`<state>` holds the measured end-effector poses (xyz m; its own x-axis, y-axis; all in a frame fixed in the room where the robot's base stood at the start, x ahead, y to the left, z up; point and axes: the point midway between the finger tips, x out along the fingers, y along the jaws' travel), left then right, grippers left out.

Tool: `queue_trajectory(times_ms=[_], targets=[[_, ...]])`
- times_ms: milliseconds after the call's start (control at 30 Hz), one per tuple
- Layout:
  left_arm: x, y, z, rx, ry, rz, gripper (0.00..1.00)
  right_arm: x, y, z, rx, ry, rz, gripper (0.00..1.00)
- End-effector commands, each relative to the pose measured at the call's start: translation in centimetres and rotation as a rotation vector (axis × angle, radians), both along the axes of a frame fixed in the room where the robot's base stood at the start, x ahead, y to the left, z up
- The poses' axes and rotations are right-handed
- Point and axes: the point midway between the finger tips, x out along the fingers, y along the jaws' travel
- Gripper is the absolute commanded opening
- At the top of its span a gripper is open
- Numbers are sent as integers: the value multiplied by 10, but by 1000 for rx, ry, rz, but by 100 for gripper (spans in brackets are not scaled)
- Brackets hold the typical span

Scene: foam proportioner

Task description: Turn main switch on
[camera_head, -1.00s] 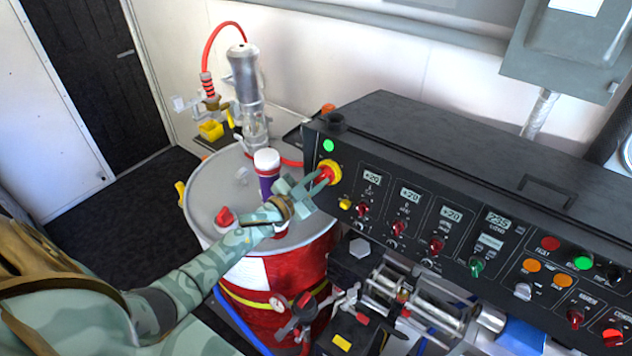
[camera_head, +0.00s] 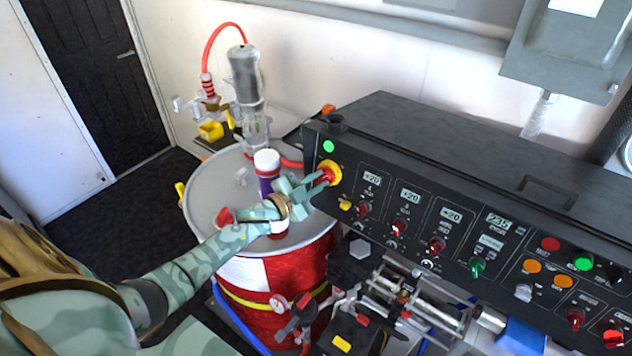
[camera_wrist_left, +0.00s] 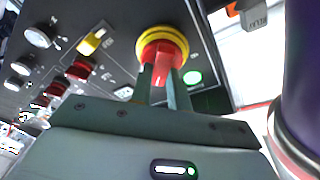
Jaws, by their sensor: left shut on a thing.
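The main switch is a red knob on a yellow round base (camera_head: 334,168) at the left end of the black control panel's front. It also shows in the left wrist view (camera_wrist_left: 162,46), with the red knob between the fingers. My left gripper (camera_head: 325,178) reaches it from the left and is shut on the red knob; its two fingers also show in the left wrist view (camera_wrist_left: 161,77). A green light (camera_head: 329,146) glows just above the switch. The fingers hide part of the knob. My right gripper is not in view.
A red and white drum (camera_head: 290,268) stands below my left arm, with a purple and white bottle (camera_head: 267,166) on it close to the gripper. The black control panel (camera_head: 450,225) carries several red, orange and green knobs and lit displays.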

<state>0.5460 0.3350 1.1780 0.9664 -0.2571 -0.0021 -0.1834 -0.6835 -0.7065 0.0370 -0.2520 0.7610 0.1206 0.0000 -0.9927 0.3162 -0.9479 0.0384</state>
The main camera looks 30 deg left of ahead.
Motion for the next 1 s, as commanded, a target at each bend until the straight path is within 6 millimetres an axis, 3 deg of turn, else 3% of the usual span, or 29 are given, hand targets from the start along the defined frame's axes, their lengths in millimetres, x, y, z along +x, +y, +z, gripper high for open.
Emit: queue_trajectory(times_ms=[33, 67, 100, 133, 400, 533, 1000], targets=[[0, 0, -1, 4, 3, 1, 0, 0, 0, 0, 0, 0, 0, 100], [0, 0, -1, 4, 3, 1, 26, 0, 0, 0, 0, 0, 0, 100], [0, 0, -1, 4, 3, 1, 37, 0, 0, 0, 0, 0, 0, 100], [0, 0, -1, 4, 3, 1, 39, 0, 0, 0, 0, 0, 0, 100], [-1, 0, -1, 0, 1, 0, 39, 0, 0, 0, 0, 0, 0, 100], [-12, 3, -2, 0, 2, 1, 39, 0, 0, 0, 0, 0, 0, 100], [-125, 33, -3, 1, 5, 0, 39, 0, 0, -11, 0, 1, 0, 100]])
